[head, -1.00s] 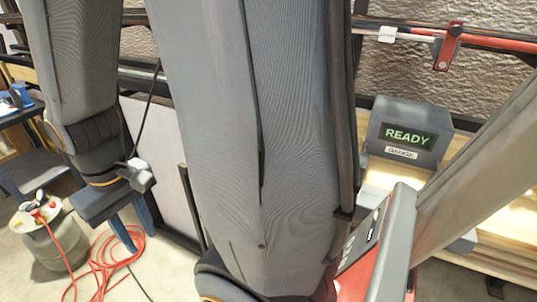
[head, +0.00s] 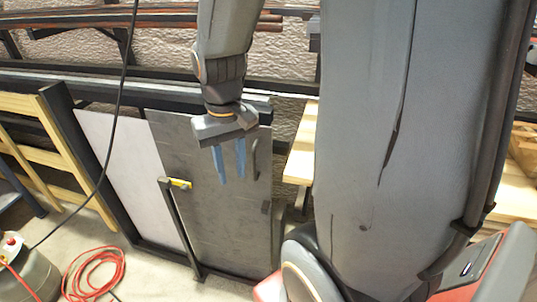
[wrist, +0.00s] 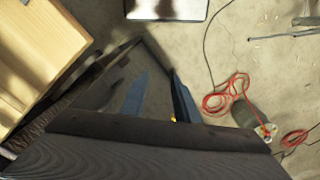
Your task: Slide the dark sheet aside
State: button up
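The dark sheet (head: 222,222) stands upright, leaning in a dark metal rack, beside a pale sheet (head: 120,155) to its left. A short dark handle (head: 256,158) shows near the sheet's upper right edge. My gripper (head: 230,180) hangs over the upper part of the dark sheet, its two blue fingers pointing down and apart. It is left of the handle, with nothing visible between the fingers. In the wrist view my gripper (wrist: 158,88) also shows spread fingers. I cannot tell whether they touch the sheet.
A post with a yellow piece (head: 180,184) stands in front of the sheets' meeting line. A wooden rack (head: 75,170) is at left. A red hose (head: 95,270) and a gas cylinder (head: 27,275) are on the floor. Pale boards (head: 301,150) lie to the right.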

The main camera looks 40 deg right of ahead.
notch_tip(320, 180, up, 7)
jog(key=m+p, duration=0.2)
jog(key=p, duration=0.1)
send_over(254, 178)
jog(key=shift+w+d, duration=0.15)
jog(key=shift+d, duration=0.05)
jog(key=shift+d+f, duration=0.1)
jog(key=shift+f, duration=0.15)
notch_tip(254, 178, down, 12)
jog(key=shift+r+p, duration=0.25)
jog(key=shift+p, duration=0.4)
jog(key=shift+w, duration=0.1)
jog(key=shift+c, duration=0.4)
grip_shut()
